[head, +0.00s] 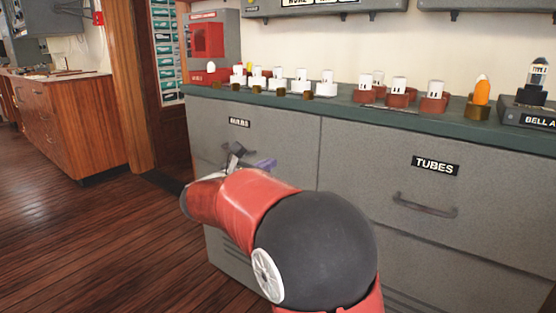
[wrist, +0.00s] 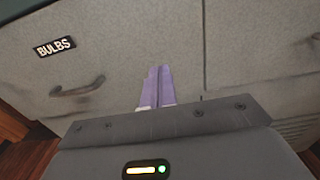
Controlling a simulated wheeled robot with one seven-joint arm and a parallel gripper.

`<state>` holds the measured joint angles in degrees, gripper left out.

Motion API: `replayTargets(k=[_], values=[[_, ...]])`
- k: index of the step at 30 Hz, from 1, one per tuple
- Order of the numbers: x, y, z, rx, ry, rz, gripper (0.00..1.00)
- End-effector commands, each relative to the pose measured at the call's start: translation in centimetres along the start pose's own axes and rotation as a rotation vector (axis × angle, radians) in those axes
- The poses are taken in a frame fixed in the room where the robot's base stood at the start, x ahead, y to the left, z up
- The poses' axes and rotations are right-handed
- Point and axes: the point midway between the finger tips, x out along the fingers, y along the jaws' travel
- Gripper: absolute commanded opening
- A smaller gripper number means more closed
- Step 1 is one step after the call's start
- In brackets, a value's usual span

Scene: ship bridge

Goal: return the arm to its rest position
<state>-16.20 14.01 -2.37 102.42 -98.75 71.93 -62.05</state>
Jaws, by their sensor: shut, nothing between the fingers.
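My arm reaches forward from the bottom of the head view, in front of the grey drawer cabinet (head: 285,145). My gripper (head: 268,163) is partly hidden behind my red and black arm links; its purple fingers show in front of the drawer labelled BULBS. In the wrist view my gripper (wrist: 158,85) has its two purple fingers together, with nothing between them. The fingers point at the drawer front, to the right of the BULBS drawer handle (wrist: 78,88). I cannot tell whether the fingertips touch the drawer front.
The TUBES drawer handle (head: 425,206) sticks out at the right. The green counter top (head: 330,108) carries several white-topped parts, an orange bulb (head: 482,92) and a BELL box (head: 530,114). A wooden cabinet (head: 75,125) stands at the left. Wooden floor (head: 100,235) is free at the left.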

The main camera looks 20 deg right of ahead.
Motion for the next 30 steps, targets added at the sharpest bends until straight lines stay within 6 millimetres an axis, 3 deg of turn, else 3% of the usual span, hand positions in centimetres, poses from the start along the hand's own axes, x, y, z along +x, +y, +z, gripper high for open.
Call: replayTargets(k=[6, 11, 13, 17, 20, 24, 27, 30], values=[[-3.9, 0.1, 0.0, 0.001, 0.000, 0.002, 0.00], [-5.2, -0.2, 0.0, 0.007, 0.006, -0.002, 0.00], [-5.2, -1.2, 0.0, 0.041, 0.036, -0.018, 0.00], [-5.0, -6.4, -0.7, 0.234, 0.194, -0.105, 0.00], [-6.0, -12.3, -2.3, 0.501, 0.383, -0.232, 0.00], [-10.0, -19.1, -5.4, 0.943, 0.641, -0.464, 0.00], [-13.8, -22.3, -7.3, 1.270, 0.796, -0.656, 0.00], [-17.6, -24.1, -8.7, 1.570, 0.920, -0.850, 0.00]])
